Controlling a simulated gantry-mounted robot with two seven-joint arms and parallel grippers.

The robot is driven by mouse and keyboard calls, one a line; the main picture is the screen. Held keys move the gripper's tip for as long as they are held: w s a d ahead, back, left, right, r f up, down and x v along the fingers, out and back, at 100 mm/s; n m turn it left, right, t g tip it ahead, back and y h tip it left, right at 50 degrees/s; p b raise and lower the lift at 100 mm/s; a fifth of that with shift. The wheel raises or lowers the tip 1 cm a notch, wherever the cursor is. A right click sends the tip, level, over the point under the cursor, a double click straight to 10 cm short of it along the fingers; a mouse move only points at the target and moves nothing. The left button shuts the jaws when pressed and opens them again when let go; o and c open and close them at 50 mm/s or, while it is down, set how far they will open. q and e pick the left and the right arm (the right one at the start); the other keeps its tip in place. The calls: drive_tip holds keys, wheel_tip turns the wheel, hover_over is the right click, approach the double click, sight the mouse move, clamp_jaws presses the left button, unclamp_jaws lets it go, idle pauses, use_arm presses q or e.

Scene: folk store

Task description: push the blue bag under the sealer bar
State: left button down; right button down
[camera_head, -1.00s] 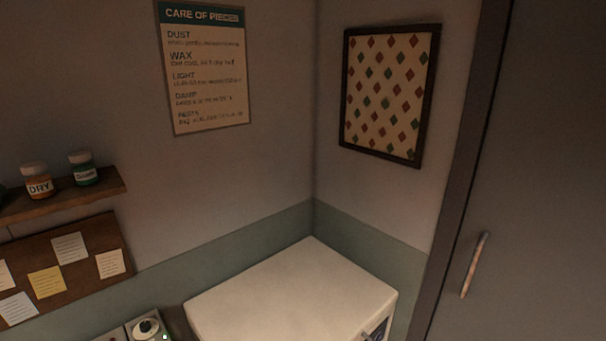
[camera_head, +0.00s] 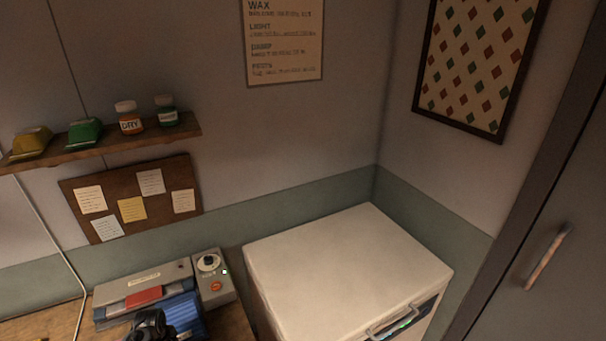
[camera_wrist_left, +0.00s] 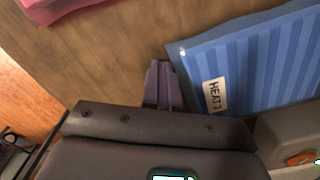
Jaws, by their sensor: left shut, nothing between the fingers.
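The blue bag (camera_head: 183,312) lies on the wooden table against the front of the grey sealer (camera_head: 165,275) in the head view. I cannot tell whether its far edge is under the bar. In the left wrist view the striped blue bag (camera_wrist_left: 255,60) fills the upper right, with a "HEAT 2" label. My left gripper (camera_wrist_left: 162,75) is shut and empty, its fingertips close beside the bag's left edge; contact is unclear. In the head view only a dark part of my left arm shows at the bottom, in front of the bag. My right gripper is out of view.
A control box (camera_head: 213,280) with a knob and orange button stands right of the sealer. A white chest (camera_head: 345,265) is further right. A pink object (camera_wrist_left: 55,8) lies on the table in the left wrist view. A shelf (camera_head: 105,145) with jars hangs above.

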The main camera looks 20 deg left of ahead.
use_arm(q)
drive_tip(key=shift+w+a, duration=0.1)
drive_tip(key=shift+w, duration=0.05)
idle(0.4)
drive_tip(key=shift+w+a+b, duration=0.15)
drive_tip(key=shift+b, duration=0.15)
drive_tip(key=shift+s+d+r+p, duration=0.15)
drive_tip(key=shift+s+d+p, duration=0.15)
drive_tip(key=shift+p, duration=0.4)
drive_tip(key=shift+s+d+p, duration=0.4)
drive_tip(key=shift+p, duration=0.3)
wheel_tip(320, 180, up, 3)
drive_tip(key=p, duration=0.3)
drive_tip(key=shift+r+p, duration=0.2)
drive_tip(key=shift+p, duration=0.2)
wheel_tip(320, 180, up, 4)
drive_tip(key=p, duration=0.4)
drive_tip(key=shift+r+p, duration=0.2)
drive_tip(key=shift+p, duration=0.15)
